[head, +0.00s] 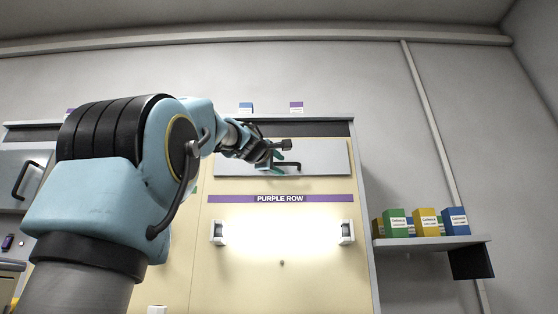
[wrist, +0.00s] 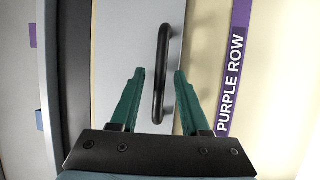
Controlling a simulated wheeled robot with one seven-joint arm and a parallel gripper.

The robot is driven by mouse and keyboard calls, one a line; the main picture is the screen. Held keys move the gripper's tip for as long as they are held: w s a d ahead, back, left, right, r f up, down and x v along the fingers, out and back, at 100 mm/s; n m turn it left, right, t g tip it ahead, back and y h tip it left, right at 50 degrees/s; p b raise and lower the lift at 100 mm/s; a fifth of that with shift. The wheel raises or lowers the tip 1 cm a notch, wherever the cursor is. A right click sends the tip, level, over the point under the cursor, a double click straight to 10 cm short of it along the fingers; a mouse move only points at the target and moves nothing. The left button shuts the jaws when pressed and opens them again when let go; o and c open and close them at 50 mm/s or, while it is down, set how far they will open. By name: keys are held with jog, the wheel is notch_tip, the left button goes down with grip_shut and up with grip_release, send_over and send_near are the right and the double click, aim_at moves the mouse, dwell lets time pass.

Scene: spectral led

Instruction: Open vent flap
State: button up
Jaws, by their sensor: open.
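The vent flap (head: 325,158) is a light grey panel near the top of the cream cabinet, above the purple "PURPLE ROW" strip (head: 280,198). It lies flat against the cabinet front and looks closed. It carries a black bar handle (wrist: 162,75), seen large in the wrist view. My gripper (wrist: 158,72) has green fingers, open, one on each side of the handle's lower part in the wrist view. I cannot tell whether either finger touches it. In the head view my gripper (head: 277,160) is in front of the flap and hides its left part.
A lit lamp (head: 282,232) is mounted below the purple strip. A shelf (head: 430,242) with green, yellow and blue boxes stands out at the right. Another grey panel with a handle (head: 22,180) is at the far left. Small boxes (head: 296,107) stand on the cabinet top.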

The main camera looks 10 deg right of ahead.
jog(key=shift+w, duration=0.1)
jog(key=shift+c, duration=0.4)
grip_shut()
dwell(1.0)
